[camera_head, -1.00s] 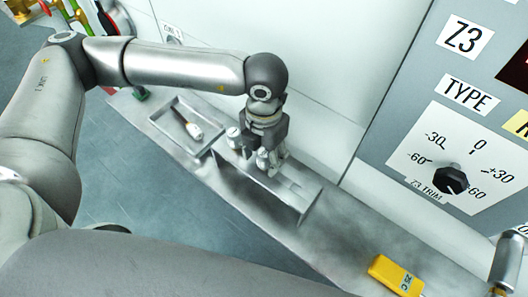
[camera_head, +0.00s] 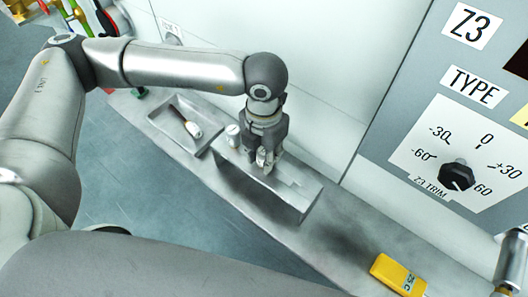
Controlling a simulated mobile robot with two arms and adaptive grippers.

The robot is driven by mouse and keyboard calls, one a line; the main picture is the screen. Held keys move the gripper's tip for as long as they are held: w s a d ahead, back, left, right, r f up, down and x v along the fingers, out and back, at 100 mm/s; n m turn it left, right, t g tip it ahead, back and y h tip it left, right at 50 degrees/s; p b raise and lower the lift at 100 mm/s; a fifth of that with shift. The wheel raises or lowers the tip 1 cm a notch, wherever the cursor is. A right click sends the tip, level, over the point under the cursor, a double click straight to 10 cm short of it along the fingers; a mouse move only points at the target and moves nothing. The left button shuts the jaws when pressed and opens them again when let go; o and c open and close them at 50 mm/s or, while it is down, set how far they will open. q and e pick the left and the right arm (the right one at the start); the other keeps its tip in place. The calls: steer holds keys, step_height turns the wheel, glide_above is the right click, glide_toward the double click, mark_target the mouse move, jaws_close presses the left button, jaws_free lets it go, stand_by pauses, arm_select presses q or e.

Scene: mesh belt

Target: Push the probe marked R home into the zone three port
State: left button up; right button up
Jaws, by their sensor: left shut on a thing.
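My left gripper (camera_head: 265,158) points down at the far part of a grey metal rack (camera_head: 291,199) on the ledge. Its fingers are shut on a small pale thing, probably a probe head, mostly hidden between them; no letter on it is readable. A short pale cylinder (camera_head: 232,130) stands at the rack's left end, beside the gripper. The zone panel marked Z3 (camera_head: 471,26) is at the upper right.
A shallow metal tray (camera_head: 160,123) left of the rack holds a pale-and-dark tool (camera_head: 188,123). A yellow device (camera_head: 398,275) lies on the ledge (camera_head: 343,240) at the lower right. The black trim knob (camera_head: 456,175) sits on the panel. The ledge between rack and yellow device is clear.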

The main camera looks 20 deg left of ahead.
stand_by(0.3)
arm_select(q)
step_height(320, 180, up, 12)
steer(key=p, duration=0.5)
steer(key=shift+r, duration=0.25)
stand_by(1.4)
